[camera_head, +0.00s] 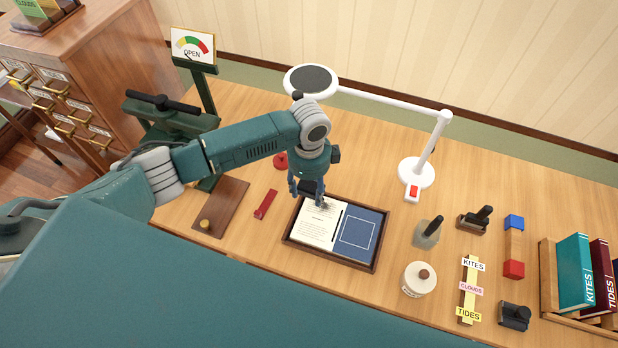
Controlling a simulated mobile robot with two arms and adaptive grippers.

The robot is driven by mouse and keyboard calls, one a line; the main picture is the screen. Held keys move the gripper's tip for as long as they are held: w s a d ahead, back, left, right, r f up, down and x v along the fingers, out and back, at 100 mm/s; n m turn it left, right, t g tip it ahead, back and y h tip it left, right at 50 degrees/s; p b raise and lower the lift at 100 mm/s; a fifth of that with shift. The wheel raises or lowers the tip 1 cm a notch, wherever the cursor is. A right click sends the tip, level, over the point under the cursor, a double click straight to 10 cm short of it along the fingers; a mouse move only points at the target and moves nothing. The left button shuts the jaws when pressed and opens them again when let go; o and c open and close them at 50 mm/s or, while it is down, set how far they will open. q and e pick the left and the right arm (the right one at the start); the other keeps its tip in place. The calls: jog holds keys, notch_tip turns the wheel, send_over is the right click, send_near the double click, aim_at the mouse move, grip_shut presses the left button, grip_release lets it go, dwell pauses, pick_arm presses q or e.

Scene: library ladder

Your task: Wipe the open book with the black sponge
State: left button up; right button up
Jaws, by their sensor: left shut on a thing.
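The open book (318,230) lies in a dark wooden tray (330,260) near the middle of the table. Its left page is white with print, and its right side is blue with a white outlined frame. A grey smudge shows near the top of the white page. My left gripper (308,190) points down over the top left edge of the book and is shut on the black sponge (311,186). The sponge is mostly hidden by the fingers, and I cannot tell whether it touches the page. My right gripper is not in view.
A white lamp (416,172) stands behind the tray, its head (312,79) near my left arm. A red strip (265,204) and brown board (222,207) lie left. A white jar (419,279), stamps, labels and a book rack (551,290) stand right.

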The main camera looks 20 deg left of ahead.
pick_arm(q)
jog(key=shift+r+p, duration=0.85)
jog(key=shift+r, duration=0.3)
